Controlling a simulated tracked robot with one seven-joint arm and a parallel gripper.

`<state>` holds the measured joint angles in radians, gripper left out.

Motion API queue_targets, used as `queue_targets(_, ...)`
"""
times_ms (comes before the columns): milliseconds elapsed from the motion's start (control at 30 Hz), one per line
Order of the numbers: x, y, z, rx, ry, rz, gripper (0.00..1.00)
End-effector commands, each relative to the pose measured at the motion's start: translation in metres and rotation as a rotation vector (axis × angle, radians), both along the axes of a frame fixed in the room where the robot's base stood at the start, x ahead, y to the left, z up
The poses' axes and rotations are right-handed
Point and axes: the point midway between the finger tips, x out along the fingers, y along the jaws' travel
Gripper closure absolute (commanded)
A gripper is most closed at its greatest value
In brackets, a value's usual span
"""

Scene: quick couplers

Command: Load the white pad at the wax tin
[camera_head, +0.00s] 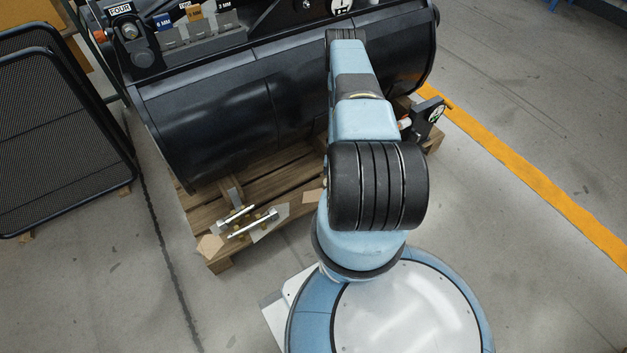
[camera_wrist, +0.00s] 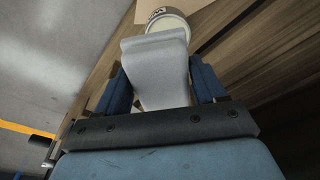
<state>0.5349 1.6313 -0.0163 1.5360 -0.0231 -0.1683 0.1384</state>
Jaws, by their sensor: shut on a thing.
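The white pad (camera_wrist: 157,72) shows in the wrist view as a pale grey-white block with a wider far end. My gripper (camera_wrist: 163,84) is shut on it, with one blue finger on each side. The wax tin (camera_wrist: 168,22) is just beyond the pad at the top of the wrist view. It is round, with a pale top and dark lettering on its side. The pad's far end overlaps the tin's near edge in the picture; I cannot tell whether they touch. In the head view my arm hides the gripper, the pad and the tin.
The tin stands by a tan sheet (camera_wrist: 205,14) on wooden boards (camera_wrist: 245,25). In the head view a large black bucket (camera_head: 225,110) rests on a wooden pallet (camera_head: 275,175). Metal fittings (camera_head: 250,222) lie on the pallet's near left. A mesh panel (camera_head: 60,130) stands at left.

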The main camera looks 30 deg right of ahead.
Motion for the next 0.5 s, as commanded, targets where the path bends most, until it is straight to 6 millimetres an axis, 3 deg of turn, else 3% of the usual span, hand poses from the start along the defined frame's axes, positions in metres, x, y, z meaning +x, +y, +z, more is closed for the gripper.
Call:
queue_targets(167,0.005,0.012,0.0,-0.002,0.001,0.021,0.62)
queue_targets(500,0.0,0.003,-0.026,-0.003,0.001,0.005,0.62)
